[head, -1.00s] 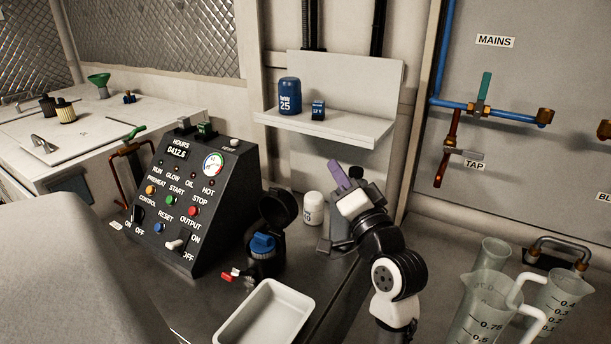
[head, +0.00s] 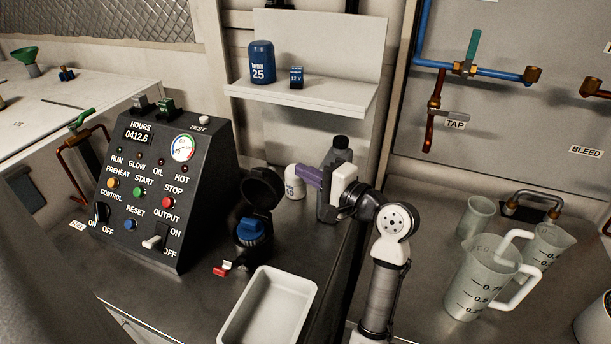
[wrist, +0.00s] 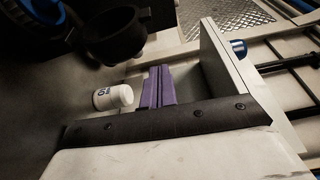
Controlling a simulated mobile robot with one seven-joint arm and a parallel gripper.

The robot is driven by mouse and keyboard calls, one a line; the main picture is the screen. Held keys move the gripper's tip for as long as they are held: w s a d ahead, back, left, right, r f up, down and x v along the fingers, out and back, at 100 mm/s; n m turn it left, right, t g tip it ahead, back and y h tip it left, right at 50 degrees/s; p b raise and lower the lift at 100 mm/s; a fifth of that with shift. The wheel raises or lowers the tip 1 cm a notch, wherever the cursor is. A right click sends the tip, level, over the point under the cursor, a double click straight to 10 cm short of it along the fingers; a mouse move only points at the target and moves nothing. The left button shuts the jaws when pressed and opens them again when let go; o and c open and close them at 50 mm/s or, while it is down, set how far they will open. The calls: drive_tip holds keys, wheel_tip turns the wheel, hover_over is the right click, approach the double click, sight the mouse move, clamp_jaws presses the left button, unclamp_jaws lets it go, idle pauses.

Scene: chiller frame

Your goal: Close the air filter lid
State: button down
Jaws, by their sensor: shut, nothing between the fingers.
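The air filter lid (head: 262,187) is a black round cap. It stands open, tilted up behind the black filter housing (head: 254,250), and a blue filter (head: 257,228) shows in the housing's mouth. In the wrist view the lid (wrist: 115,38) is a dark ring at the upper left, with blue (wrist: 32,20) beside it. My gripper (head: 298,173) has purple fingers that are shut and empty. They point left toward the lid from its right side, with a gap between. The closed fingers (wrist: 156,72) also show in the wrist view.
A white bottle (head: 294,187) stands just behind and below my fingers. A white tray (head: 268,306) lies in front, the control panel (head: 155,190) is left, and measuring jugs (head: 482,280) are right. A shelf (head: 300,97) hangs above.

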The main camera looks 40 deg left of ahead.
sight(274, 180)
drive_tip(key=a, duration=0.2)
drive_tip(key=s+a+b, duration=0.1)
drive_tip(key=a, duration=0.1)
drive_tip(key=s+a, duration=0.1)
drive_tip(key=a, duration=0.1)
drive_tip(key=shift+s, duration=0.6)
drive_tip(key=shift+d, duration=0.1)
drive_tip(key=shift+s+b, duration=0.1)
drive_tip(key=shift+b, duration=0.25)
drive_tip(key=shift+s, duration=0.1)
